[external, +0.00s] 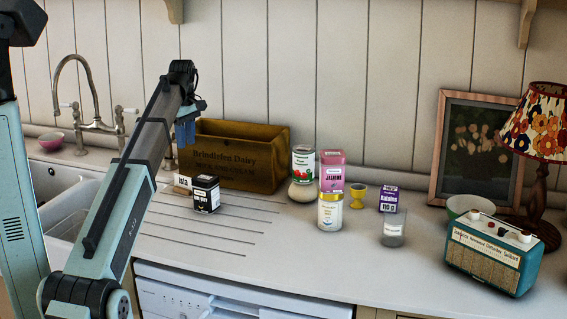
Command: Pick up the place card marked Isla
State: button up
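The small white place card (183,181) with dark lettering that seems to read Isla stands on the counter at left centre. It is just left of a black tin (206,193) with a white label, and the tin may cover its right end. My gripper (186,140) points down above and behind the card in the picture, apart from it, in front of the wooden crate's left end. Its blue fingers are small and seen edge-on, so I cannot tell whether they are open. I see nothing hanging from them.
A wooden crate (240,178) stands behind the black tin. Several tins, a yellow egg cup (358,197) and a glass (393,229) stand to the right. A sink with a tap (97,122) lies left. A radio (492,252) is far right. The front counter is clear.

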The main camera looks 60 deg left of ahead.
send_over(183, 178)
jog(key=f, duration=0.8)
jog(key=shift+w+f, duration=0.15)
jog(key=shift+w, duration=0.05)
jog(key=shift+s+f, duration=0.15)
jog(key=shift+f, duration=2.45)
jog(key=shift+a, duration=0.1)
grip_shut()
